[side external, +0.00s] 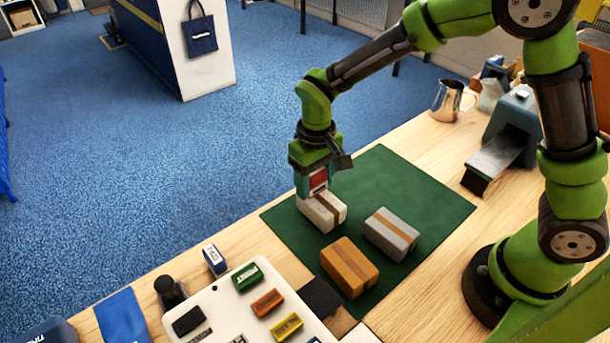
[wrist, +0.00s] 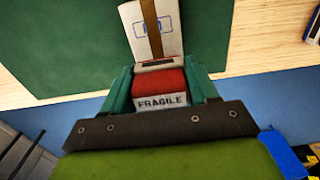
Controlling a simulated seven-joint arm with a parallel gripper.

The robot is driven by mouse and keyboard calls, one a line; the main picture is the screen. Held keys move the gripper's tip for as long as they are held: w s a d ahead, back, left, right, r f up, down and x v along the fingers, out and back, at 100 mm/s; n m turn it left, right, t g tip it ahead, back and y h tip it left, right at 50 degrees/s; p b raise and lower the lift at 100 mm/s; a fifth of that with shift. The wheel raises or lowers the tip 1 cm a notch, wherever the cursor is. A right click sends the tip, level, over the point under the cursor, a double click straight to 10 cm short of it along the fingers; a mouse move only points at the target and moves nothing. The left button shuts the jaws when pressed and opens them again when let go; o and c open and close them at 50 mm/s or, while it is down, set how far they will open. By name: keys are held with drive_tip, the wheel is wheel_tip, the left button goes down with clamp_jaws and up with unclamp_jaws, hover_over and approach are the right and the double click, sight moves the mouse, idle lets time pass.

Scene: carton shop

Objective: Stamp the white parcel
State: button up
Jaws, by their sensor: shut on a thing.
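The white parcel (side external: 322,212) with a brown tape band lies on the green mat (side external: 440,200), near its left corner. My gripper (side external: 317,186) is directly above it, pointing down, shut on a red stamp (wrist: 160,88) labelled FRAGILE. In the wrist view the red stamp sits between the two teal fingers, at the near end of the white parcel (wrist: 170,35). A blue outlined mark shows on the parcel's top. The stamp is at or very close to the parcel; I cannot tell whether they touch. Its underside is hidden.
A grey parcel (side external: 391,234) and an orange-brown parcel (side external: 350,267) lie on the mat nearby. A white tray (side external: 228,308) holds several coloured stamps at the front. A black pad, a blue-and-white block (side external: 214,260) and a metal jug (side external: 448,101) stand around. The mat's far right is clear.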

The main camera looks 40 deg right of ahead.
drive_tip(key=shift+f, duration=0.65)
idle(1.2)
drive_tip(key=shift+r, duration=3.6)
